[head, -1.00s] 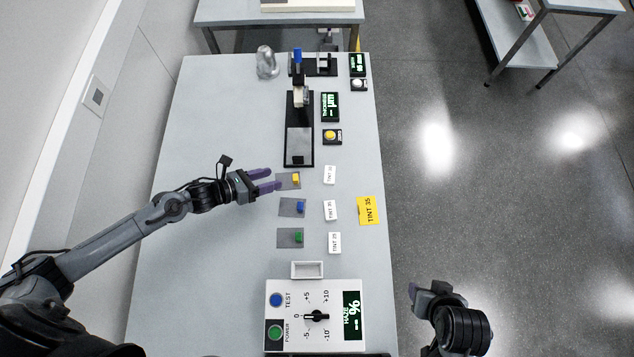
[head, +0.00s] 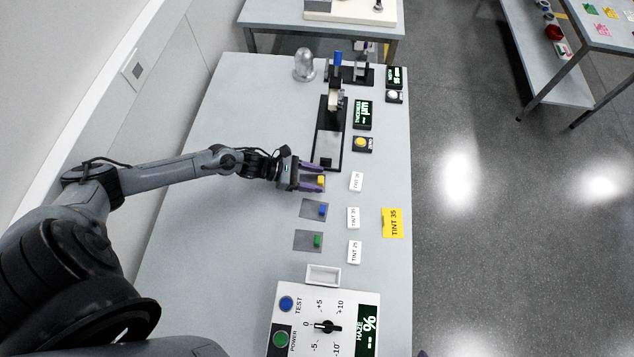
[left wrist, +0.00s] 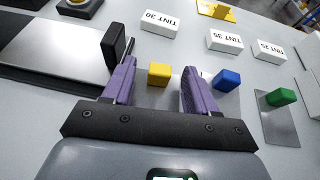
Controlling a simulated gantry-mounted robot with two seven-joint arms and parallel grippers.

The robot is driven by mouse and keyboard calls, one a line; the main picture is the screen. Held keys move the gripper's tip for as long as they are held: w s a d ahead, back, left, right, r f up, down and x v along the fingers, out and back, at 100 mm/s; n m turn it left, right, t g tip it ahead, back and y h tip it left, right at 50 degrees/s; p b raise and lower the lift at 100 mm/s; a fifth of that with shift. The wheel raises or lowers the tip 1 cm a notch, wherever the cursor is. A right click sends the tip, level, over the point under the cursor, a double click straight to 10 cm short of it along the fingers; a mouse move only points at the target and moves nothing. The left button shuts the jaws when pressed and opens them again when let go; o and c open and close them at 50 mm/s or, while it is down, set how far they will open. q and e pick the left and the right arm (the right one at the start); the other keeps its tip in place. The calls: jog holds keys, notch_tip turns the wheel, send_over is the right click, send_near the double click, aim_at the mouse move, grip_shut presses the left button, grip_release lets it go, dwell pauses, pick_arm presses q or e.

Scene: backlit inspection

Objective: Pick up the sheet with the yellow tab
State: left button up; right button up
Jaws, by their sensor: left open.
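The yellow tab (head: 321,180) belongs to a small grey sheet that is mostly hidden under my left gripper in the head view. My left gripper (head: 319,178) is open, with one purple finger on each side of the tab. In the left wrist view the yellow tab (left wrist: 159,74) stands between the two open fingers (left wrist: 157,70), with a gap on both sides. Only a sliver of purple, likely my right gripper (head: 422,353), shows at the bottom edge.
Sheets with a blue tab (head: 323,210) and a green tab (head: 318,240) lie nearer. White tint labels (head: 353,218) and a yellow TINT 35 card (head: 393,223) are to the right. A black thickness gauge (head: 329,148) stands just beyond; a haze meter (head: 300,325) is nearest. The table's left side is clear.

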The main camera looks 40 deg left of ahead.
pick_arm(q)
jog(key=shift+w+d+f, duration=0.2)
jog(key=shift+w+d, duration=0.1)
jog(key=shift+d, duration=0.05)
grip_shut()
jog(key=shift+r, duration=0.15)
